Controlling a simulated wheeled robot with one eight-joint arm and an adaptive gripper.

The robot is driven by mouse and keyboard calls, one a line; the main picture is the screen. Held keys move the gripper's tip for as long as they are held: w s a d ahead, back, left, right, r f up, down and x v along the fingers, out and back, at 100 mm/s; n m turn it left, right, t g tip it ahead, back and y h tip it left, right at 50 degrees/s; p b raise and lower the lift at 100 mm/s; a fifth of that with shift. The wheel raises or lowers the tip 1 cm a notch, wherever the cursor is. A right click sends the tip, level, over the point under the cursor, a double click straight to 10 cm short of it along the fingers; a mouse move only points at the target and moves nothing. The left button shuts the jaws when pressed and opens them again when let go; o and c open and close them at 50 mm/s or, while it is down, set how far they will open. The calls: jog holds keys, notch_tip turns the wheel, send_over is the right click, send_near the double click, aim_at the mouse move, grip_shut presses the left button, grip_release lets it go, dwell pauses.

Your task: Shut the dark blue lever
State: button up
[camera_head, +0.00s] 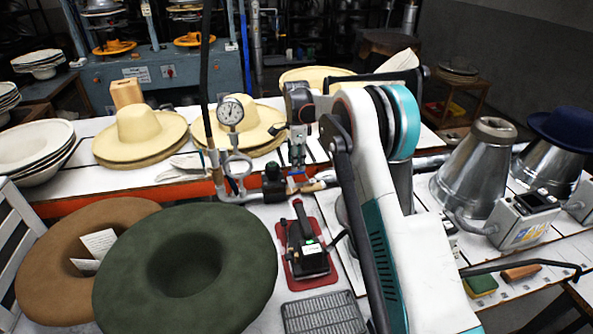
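A steam pipe (240,165) with a round pressure gauge (230,112) stands at the middle of the white bench. A dark valve body (273,183) sits at the pipe's right end. A small dark blue piece (296,171), which looks like the lever, shows just right of the valve body, partly hidden; its angle cannot be told. My gripper (297,158) points down from my arm's wrist, directly above and very near this blue piece. The finger gap is too small to make out, and whether the fingers touch the lever cannot be told.
Cream hats (140,132) lie behind the pipe. A large green hat (188,262) and a brown hat (50,262) lie front left. A black device on a red mat (285,231) lies just below the valve. Metal cones (468,172) stand right. My arm blocks the middle right.

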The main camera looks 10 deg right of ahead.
jog(key=shift+f+b, duration=0.3)
jog(key=shift+f, duration=1.2)
grip_shut()
jog(key=shift+s, duration=0.1)
jog(key=s+d+n+p, duration=0.2)
jog(key=s+d+n, duration=0.3)
jog(key=n, duration=1.3)
jog(key=shift+s+d, duration=0.4)
jog(key=shift+d, duration=0.15)
